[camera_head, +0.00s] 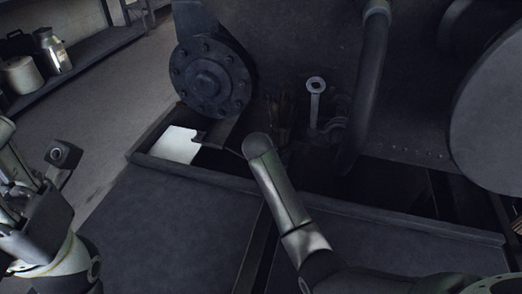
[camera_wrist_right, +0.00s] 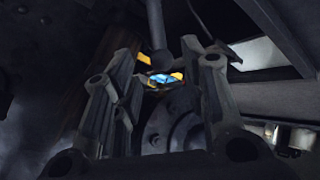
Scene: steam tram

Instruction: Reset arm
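My left gripper (camera_head: 35,165) is at the left edge of the head view, with its fingers spread and nothing seen between them. My right arm (camera_head: 285,205) reaches in from the lower right over the dark ledge; its gripper cannot be made out in the head view. In the right wrist view the two fingers of my right gripper (camera_wrist_right: 162,60) stand well apart. No held object shows between them. Beyond the fingers are a dark rod with a rounded end (camera_wrist_right: 161,58) and a small bright blue and orange patch (camera_wrist_right: 163,78).
A dark bolted flange (camera_head: 208,83) and a spanner-like tool (camera_head: 316,100) stand behind the ledge. A white sheet (camera_head: 175,144) lies in the trough. A thick pipe (camera_head: 368,90) and a large round part (camera_head: 490,115) are at right. A shelf with metal cans (camera_head: 52,50) is far left.

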